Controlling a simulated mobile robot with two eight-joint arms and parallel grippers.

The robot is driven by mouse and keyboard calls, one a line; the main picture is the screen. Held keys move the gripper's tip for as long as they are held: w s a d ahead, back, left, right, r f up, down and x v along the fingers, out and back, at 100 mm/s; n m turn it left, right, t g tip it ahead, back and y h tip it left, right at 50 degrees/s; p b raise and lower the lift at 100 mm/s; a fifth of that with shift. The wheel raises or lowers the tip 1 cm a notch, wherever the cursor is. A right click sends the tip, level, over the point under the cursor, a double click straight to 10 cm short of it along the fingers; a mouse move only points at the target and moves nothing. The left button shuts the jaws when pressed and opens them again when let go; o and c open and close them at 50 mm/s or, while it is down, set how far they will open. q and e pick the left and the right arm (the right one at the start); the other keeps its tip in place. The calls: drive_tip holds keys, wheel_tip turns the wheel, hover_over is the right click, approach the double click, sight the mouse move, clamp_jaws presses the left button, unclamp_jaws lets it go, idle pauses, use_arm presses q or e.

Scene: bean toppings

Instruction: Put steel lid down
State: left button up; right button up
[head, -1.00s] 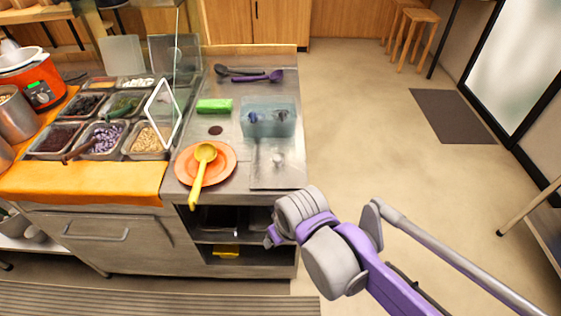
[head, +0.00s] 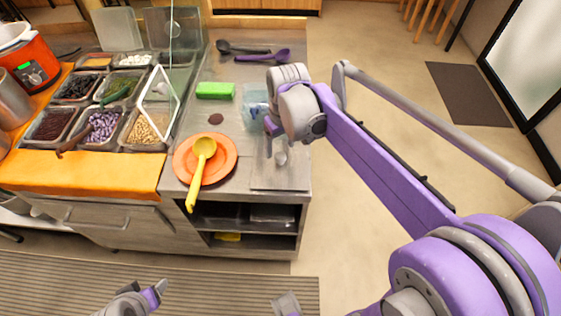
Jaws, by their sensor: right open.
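The steel lid (head: 268,180) is a flat grey plate with a small knob. It lies flat on the front right of the steel counter, in front of a translucent bluish container (head: 252,106). My right gripper (head: 275,134) is open above the lid's back part, close to the knob.
An orange plate (head: 228,152) with a yellow ladle (head: 203,150) stands left of the lid. A green block (head: 215,90) and dark and purple utensils (head: 263,56) lie farther back. Several topping trays and a glass guard (head: 187,40) are at the left.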

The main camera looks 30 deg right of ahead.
sight(280, 155)
drive_tip(key=f, duration=0.5)
drive_tip(key=shift+w+d+f, duration=0.1)
drive_tip(key=shift+w+f, duration=0.05)
drive_tip(key=shift+w, duration=0.05)
clamp_jaws()
